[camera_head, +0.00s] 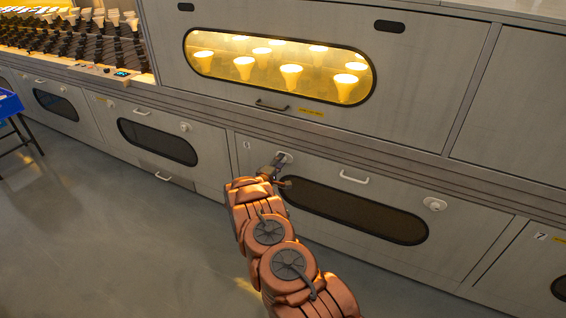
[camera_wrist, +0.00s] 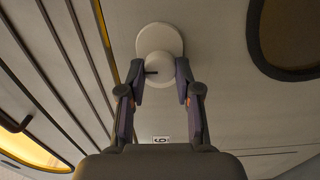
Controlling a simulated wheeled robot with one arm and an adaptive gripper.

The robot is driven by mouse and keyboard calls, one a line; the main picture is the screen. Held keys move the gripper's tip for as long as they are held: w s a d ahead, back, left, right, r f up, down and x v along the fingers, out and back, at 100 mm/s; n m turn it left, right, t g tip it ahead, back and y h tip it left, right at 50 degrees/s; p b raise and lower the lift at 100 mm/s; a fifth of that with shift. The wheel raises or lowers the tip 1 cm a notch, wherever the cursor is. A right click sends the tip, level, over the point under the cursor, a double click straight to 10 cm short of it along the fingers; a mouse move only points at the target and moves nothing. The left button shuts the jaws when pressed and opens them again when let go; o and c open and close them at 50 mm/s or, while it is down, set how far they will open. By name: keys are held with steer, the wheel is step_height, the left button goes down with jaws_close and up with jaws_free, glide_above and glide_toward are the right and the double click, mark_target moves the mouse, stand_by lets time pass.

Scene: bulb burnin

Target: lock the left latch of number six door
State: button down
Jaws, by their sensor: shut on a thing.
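The number six door (camera_head: 315,178) is a grey lower panel with a dark oval window, marked by a small 6 label (camera_head: 247,145). Its left latch (camera_head: 287,156) is a pale round knob at the door's upper left, partly hidden by my gripper (camera_head: 276,166). In the wrist view the latch (camera_wrist: 160,40) shows as a white disc with a smaller knob. My gripper's fingers (camera_wrist: 161,80) are closed on the knob from both sides. A dark mark shows on the knob beside the left finger. The right latch (camera_head: 434,204) is clear of my arm.
The door's white handle (camera_head: 354,177) lies right of my gripper. Above is an oven with a lit window (camera_head: 280,66) and bulbs inside. The number seven door (camera_head: 530,262) is at right. A blue bin (camera_head: 8,104) stands at far left. The grey floor is open.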

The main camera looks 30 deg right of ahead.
steer(key=shift+w+a+r, duration=0.1)
steer(key=c, duration=0.8)
jaws_free()
steer(key=v, duration=1.2)
